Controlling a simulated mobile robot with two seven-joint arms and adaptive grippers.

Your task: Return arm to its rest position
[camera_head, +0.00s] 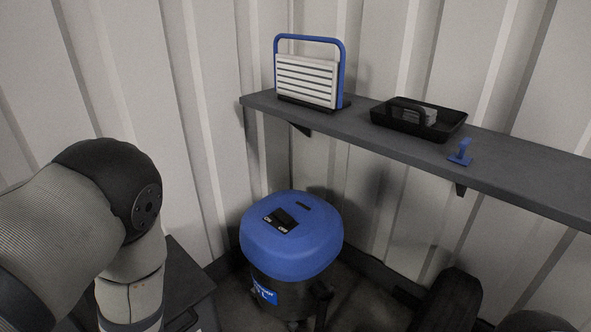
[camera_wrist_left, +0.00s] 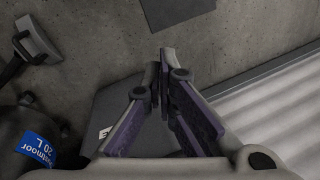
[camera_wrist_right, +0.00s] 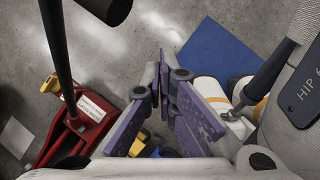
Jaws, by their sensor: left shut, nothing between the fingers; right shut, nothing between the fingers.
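My left arm (camera_head: 85,220) comes in at the left of the head view, bent with its forearm pointing down; its gripper is outside that view. In the left wrist view my left gripper (camera_wrist_left: 161,68) has its fingertips together and holds nothing. It hangs above the floor, near a dark panel. In the right wrist view my right gripper (camera_wrist_right: 163,72) also has its fingertips together and is empty. It points down over the floor, beside a red metal object (camera_wrist_right: 85,125). My right arm does not show in the head view.
A blue-topped vacuum (camera_head: 290,240) stands on the floor in the corner. A grey wall shelf (camera_head: 530,180) holds a blue-framed heater (camera_head: 308,80), a black tray (camera_head: 440,131) and a small blue part (camera_head: 461,154). A dark tyre (camera_head: 450,300) is at lower right. A blue panel (camera_wrist_right: 217,60) lies below my right gripper.

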